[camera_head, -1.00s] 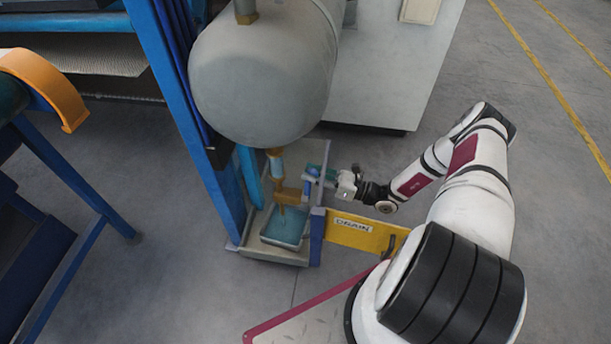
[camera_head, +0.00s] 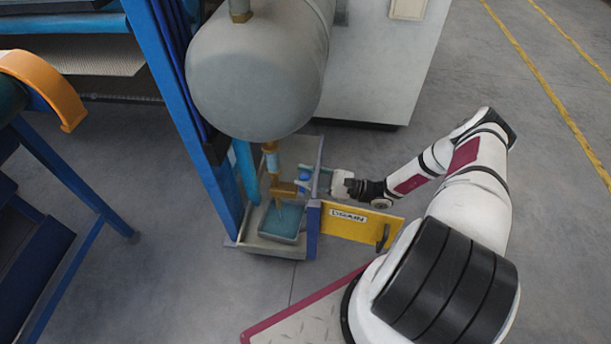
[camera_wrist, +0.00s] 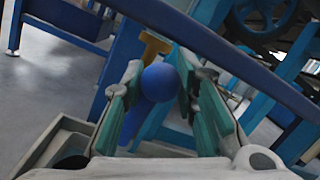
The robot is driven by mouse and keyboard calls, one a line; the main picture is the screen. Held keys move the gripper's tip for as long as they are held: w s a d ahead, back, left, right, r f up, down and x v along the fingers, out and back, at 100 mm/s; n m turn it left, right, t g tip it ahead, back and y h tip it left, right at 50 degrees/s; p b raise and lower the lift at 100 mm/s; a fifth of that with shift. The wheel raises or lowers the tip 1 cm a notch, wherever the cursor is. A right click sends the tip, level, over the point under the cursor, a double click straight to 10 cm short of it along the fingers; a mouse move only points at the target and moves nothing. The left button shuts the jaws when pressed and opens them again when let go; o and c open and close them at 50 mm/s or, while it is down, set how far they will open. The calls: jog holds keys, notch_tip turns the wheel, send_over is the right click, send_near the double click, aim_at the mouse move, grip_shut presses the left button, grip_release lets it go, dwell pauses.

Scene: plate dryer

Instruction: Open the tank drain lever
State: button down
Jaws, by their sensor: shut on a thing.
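The drain lever's round blue knob (camera_wrist: 160,82) sits between the fingers of my gripper (camera_wrist: 157,92) in the wrist view, and the fingers are closed on it. In the head view my gripper (camera_head: 318,182) reaches in from the right, beside the brass drain valve (camera_head: 285,188) under the grey tank (camera_head: 258,80). The blue lever (camera_head: 306,188) is small there and partly hidden by the gripper. A brass part (camera_wrist: 152,45) shows behind the knob in the wrist view.
A tray (camera_head: 279,238) with teal contents sits below the valve. A blue post (camera_head: 185,115) rises left of the tank. Open floor lies to the right.

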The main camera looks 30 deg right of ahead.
jog(key=shift+s+a+f+n, duration=0.3)
jog(key=shift+s+n, duration=0.05)
jog(key=shift+n, duration=0.05)
jog(key=c, duration=1.1)
grip_release()
jog(key=shift+w+r, duration=0.1)
jog(key=shift+d, duration=0.15)
